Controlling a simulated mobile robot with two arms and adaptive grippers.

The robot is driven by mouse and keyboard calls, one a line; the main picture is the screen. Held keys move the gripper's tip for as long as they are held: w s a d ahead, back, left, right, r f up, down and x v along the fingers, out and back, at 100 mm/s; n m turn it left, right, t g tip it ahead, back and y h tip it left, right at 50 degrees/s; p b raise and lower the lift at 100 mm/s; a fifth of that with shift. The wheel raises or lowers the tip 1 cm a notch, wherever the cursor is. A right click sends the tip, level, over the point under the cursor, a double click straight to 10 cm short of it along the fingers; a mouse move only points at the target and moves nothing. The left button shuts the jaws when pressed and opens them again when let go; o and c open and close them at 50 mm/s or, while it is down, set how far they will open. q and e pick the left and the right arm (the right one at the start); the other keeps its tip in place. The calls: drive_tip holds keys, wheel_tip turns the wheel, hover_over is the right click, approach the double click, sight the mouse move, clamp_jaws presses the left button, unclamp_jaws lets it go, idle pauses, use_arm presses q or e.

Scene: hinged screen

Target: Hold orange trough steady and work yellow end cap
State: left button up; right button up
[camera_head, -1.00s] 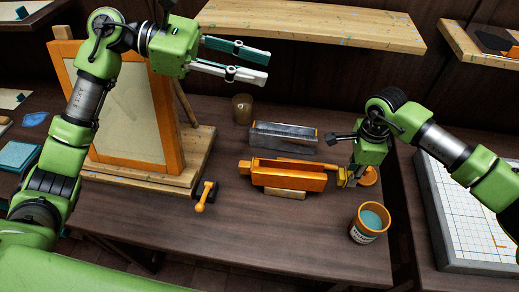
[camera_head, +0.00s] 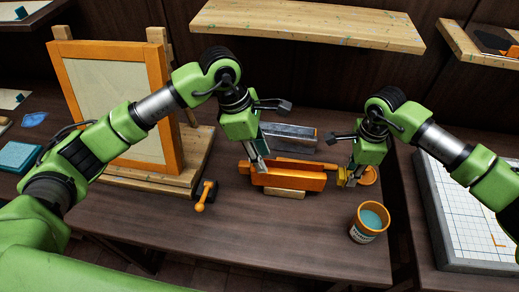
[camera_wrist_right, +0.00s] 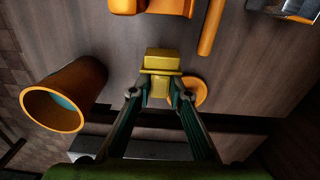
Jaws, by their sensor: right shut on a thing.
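The orange trough (camera_head: 290,181) lies on the brown table in the head view, and its end shows at the top of the right wrist view (camera_wrist_right: 150,6). My left gripper (camera_head: 262,165) points down at the trough's left part, its fingertips at the trough wall. I cannot tell whether they grip it, as they overlap the trough. My right gripper (camera_wrist_right: 158,95) is shut on the yellow end cap (camera_wrist_right: 161,63), also seen at the trough's right end in the head view (camera_head: 342,178). The wrist view shows bare table between cap and trough.
A grey metal trough (camera_head: 290,133) stands behind. An orange-rimmed pot (camera_head: 368,222) stands front right, with an orange disc (camera_head: 369,175) behind it. A black-and-orange clamp-like tool (camera_head: 205,196) lies left. An easel (camera_head: 115,100) stands at left. The front table is clear.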

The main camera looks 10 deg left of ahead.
sight(340, 173)
use_arm(q)
drive_tip(key=x, duration=0.6)
drive_tip(key=shift+f, duration=0.1)
drive_tip(key=c, duration=0.9)
drive_tip(key=shift+f, duration=0.1)
idle(0.7)
use_arm(e)
drive_tip(key=shift+a, duration=1.55)
use_arm(q)
drive_tip(key=shift+s, duration=0.1)
use_arm(e)
drive_tip(key=shift+s+a, duration=0.1)
drive_tip(key=shift+a, duration=1.05)
